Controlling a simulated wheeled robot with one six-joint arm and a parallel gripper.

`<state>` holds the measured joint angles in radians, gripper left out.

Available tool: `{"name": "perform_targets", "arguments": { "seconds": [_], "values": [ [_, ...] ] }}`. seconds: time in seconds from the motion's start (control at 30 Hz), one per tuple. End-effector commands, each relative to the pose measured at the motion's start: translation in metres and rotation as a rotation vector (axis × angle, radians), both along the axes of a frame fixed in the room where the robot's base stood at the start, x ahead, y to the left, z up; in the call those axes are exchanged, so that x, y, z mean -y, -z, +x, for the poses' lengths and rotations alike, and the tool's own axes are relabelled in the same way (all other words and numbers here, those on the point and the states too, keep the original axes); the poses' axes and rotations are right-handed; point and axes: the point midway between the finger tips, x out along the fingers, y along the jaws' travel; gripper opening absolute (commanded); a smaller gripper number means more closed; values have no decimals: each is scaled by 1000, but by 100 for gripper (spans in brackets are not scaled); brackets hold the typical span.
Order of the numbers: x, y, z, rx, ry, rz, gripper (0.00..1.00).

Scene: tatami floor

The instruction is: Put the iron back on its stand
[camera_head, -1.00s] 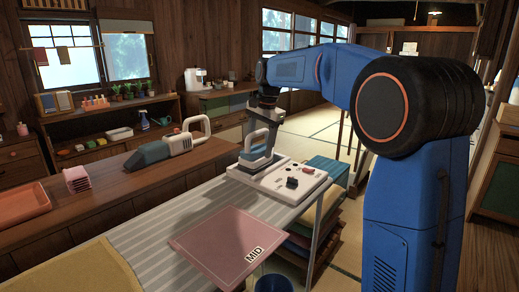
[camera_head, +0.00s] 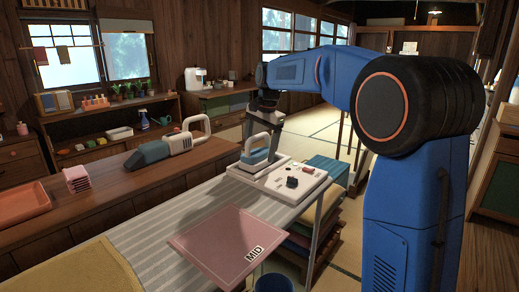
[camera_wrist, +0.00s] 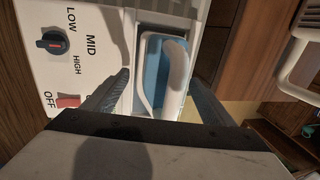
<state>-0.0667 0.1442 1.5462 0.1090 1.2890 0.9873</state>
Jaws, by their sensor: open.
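The iron (camera_head: 257,156), blue with a pale looped handle, rests on the stand end of a white control unit (camera_head: 312,187) at the far end of the ironing board. My gripper (camera_head: 265,116) is above the iron, pointing down. In the wrist view the iron (camera_wrist: 154,72) shows its white handle and blue body between my two dark, spread fingers (camera_wrist: 160,78). The fingers stand apart on either side of the handle. The unit's panel also shows in the wrist view (camera_wrist: 88,72), with a black dial, LOW, MID, HIGH and OFF marks, and a red switch.
A pink cloth marked MID (camera_head: 225,243) lies on the striped ironing board (camera_head: 150,231). A wooden counter (camera_head: 120,204) along the left holds a handheld vacuum (camera_head: 160,151), pink folded cloths (camera_head: 78,179) and an orange tray (camera_head: 22,202). Folded fabrics (camera_head: 318,222) are stacked right of the board.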

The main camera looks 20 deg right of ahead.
Motion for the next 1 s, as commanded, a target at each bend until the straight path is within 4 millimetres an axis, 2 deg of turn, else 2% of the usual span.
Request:
{"name": "perform_targets", "arguments": {
  "seconds": [0.17,0.4,0.6,0.8,1.0],
  "values": [
    [3,-22,-3,4,0,0,78],
    [8,-68,-10,3,0,0,78],
    [12,-99,-15,1,0,0,78],
    [13,-114,-18,0,0,0,78],
    [14,-117,-19,0,0,0,78]
  ]
}}
